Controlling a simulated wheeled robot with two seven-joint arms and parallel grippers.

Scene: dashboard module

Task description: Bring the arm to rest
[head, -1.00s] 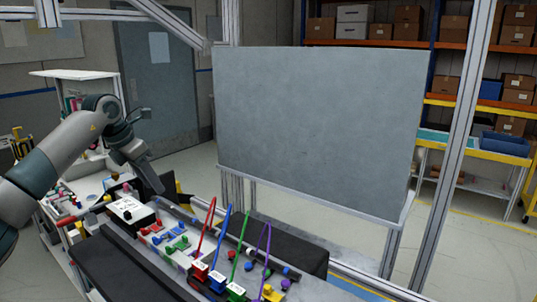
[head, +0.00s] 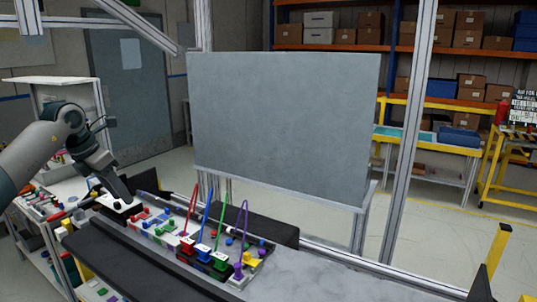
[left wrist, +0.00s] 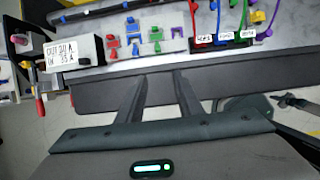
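My left arm comes in from the left in the head view. Its gripper (head: 122,193) points down and, in that view, overlaps the white-topped black box (head: 112,206) at the left end of the bench. In the left wrist view the two fingers of the left gripper (left wrist: 159,82) stand apart with nothing between them, over a dark strip (left wrist: 85,92) along the bench edge. The labelled box (left wrist: 72,51) is to the upper left there, apart from the fingers. My right gripper is in neither view.
A bench holds small coloured connectors (head: 160,228) and a row of plugs with red, blue, green and purple cables (head: 243,225). A large grey panel (head: 285,125) stands behind. A metal post (head: 408,130) rises at right. Open floor (head: 450,240) lies beyond it.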

